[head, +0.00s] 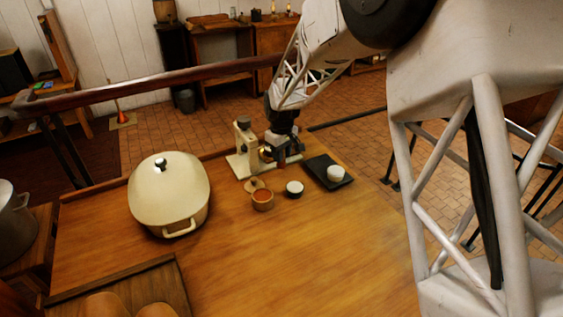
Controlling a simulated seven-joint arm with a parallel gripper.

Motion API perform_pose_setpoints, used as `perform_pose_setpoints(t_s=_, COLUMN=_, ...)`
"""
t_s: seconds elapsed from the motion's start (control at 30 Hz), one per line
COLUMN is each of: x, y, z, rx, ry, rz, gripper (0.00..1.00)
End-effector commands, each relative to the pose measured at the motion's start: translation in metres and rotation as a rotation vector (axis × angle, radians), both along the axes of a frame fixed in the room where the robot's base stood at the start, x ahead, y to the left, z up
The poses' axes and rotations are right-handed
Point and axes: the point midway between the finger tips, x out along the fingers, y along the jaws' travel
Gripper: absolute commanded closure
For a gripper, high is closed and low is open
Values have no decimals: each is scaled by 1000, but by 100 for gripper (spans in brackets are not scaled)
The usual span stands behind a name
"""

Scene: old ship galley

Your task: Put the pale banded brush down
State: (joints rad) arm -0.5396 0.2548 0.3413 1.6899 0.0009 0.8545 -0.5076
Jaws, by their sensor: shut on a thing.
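My gripper (283,158) is low over the far part of the wooden table (330,240), beside a cream stand (245,145) and left of a dark tray (314,171). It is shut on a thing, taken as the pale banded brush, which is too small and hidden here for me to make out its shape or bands. I cannot tell whether it touches the table. A white cup (336,173) stands on the tray. A small tan pot with reddish contents (262,200) and a small black pot with a white top (294,188) stand in front of my gripper.
A large cream lidded pot (168,190) stands on the table's left side. A dark wooden tray (120,285) is at the near left. The table's near middle and right are clear. A wooden rail (150,83) runs behind the table.

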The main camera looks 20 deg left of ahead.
Motion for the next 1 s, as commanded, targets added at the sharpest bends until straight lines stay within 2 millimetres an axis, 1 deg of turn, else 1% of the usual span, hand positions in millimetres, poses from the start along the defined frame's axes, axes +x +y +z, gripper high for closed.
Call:
perform_pose_setpoints(t_s=0.03, x=-1, y=-1, z=-9, rx=-2, ry=2, rz=0, gripper=95)
perform_pose_setpoints(t_s=0.1, x=-1, y=-1, z=-17, rx=-1, ry=2, rz=0, gripper=95)
perform_pose_setpoints(t_s=0.27, x=-1, y=0, z=-31, rx=0, ry=0, rz=0, gripper=95)
perform_pose_setpoints(t_s=0.77, x=-1, y=-1, z=-37, rx=0, ry=0, rz=0, gripper=95)
perform_pose_setpoints(t_s=0.8, x=-1, y=0, z=-37, rx=0, ry=0, rz=0, gripper=68)
perform_pose_setpoints(t_s=0.93, x=-1, y=-1, z=-37, rx=0, ry=0, rz=0, gripper=48)
perform_pose_setpoints(t_s=0.97, x=-1, y=-1, z=-37, rx=0, ry=0, rz=0, gripper=46)
perform_pose_setpoints(t_s=1.0, x=-1, y=-1, z=-37, rx=0, ry=0, rz=0, gripper=46)
